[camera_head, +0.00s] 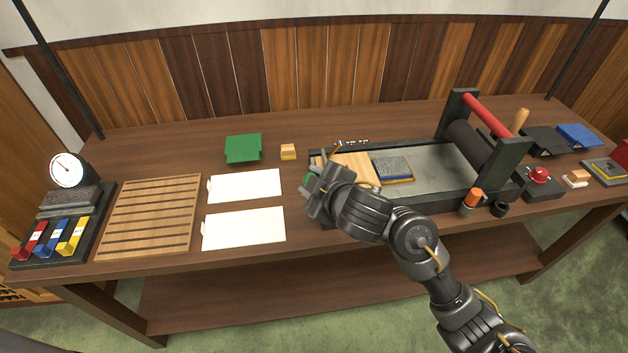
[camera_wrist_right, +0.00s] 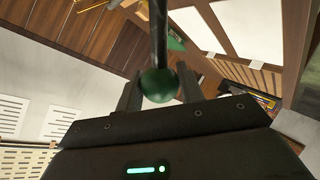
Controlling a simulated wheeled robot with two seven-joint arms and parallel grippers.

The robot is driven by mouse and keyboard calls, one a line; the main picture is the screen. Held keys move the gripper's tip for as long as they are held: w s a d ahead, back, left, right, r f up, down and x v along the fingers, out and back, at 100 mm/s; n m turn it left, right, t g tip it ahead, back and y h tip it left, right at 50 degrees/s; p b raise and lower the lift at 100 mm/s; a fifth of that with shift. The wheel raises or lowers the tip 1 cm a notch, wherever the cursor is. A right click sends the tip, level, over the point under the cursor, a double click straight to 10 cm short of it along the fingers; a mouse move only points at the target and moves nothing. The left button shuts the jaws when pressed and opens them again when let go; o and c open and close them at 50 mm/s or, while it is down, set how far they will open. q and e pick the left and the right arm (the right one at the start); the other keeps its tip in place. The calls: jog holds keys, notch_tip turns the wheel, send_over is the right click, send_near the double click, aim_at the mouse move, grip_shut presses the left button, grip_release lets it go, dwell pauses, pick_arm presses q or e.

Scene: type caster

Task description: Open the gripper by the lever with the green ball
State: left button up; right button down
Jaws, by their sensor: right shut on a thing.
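The green ball (camera_wrist_right: 158,86) sits between the two dark fingers of my right gripper (camera_wrist_right: 158,92) in the right wrist view, on the end of a dark lever rod (camera_wrist_right: 158,38). In the head view my right gripper (camera_head: 314,190) is at the left end of the press bed (camera_head: 440,170), shut on the ball. Only a bit of the green ball (camera_head: 308,179) shows there, beside the fingers; the hand hides most of the lever. My left gripper is not in view.
A wooden block (camera_head: 358,168) and a grey type block (camera_head: 392,168) lie in the bed. The roller with a red handle (camera_head: 487,115) stands at its right. White sheets (camera_head: 244,228), a slatted wooden rack (camera_head: 150,217) and a green holder (camera_head: 243,148) are to the left.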

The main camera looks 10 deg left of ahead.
jog(key=c, duration=0.9)
grip_release()
jog(key=shift+a, duration=0.15)
jog(key=shift+c, duration=0.2)
jog(key=shift+s+d+r, duration=0.15)
jog(key=shift+s+d, duration=0.05)
jog(key=p+v, duration=0.7)
jog(key=v, duration=0.3)
jog(key=shift+s, duration=0.15)
